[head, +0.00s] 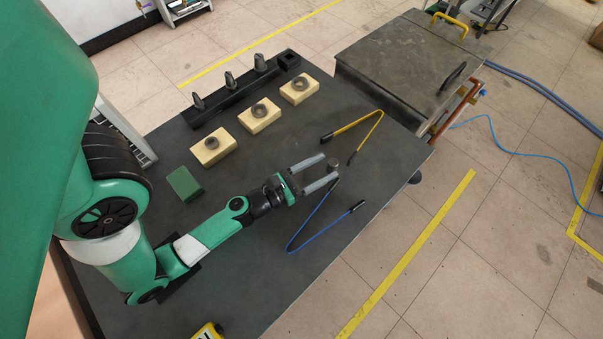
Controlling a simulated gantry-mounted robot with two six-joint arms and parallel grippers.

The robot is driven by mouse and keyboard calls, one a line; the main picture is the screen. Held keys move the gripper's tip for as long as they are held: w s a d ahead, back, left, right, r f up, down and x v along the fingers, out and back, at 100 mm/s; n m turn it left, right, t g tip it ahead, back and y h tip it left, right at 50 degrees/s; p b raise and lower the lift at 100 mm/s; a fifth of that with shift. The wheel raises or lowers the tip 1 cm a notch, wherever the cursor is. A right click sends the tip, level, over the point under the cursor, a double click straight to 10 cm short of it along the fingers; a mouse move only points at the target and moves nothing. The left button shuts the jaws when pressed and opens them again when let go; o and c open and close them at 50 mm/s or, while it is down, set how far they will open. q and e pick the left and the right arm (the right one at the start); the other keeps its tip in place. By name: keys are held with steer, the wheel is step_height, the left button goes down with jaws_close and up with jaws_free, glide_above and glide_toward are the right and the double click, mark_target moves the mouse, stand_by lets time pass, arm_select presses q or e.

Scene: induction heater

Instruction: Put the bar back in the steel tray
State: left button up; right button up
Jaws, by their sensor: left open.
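My left gripper (331,167) is open, its two grey fingers reaching right over the dark table. A long black tray (222,114) lies along the table's back edge. Several dark upright pieces stand in it, and a square socket (288,60) at its right end looks empty. I cannot tell if this is the steel tray. My right gripper is not in view.
Yellow-handled tongs (352,127) and blue-handled tongs (318,220) lie close around the gripper. Three wooden blocks with dark rings (214,149) (260,119) (299,91) and a green block (184,184) lie nearby. A grey lidded metal box (405,60) adjoins the table.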

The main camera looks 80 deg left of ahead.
arm_select(q)
steer(key=v, duration=0.6)
steer(key=shift+s+b, duration=0.3)
steer(key=shift+s, duration=0.1)
steer(key=shift+v, duration=0.85)
steer(key=shift+d, duration=0.15)
steer(key=shift+w, duration=0.1)
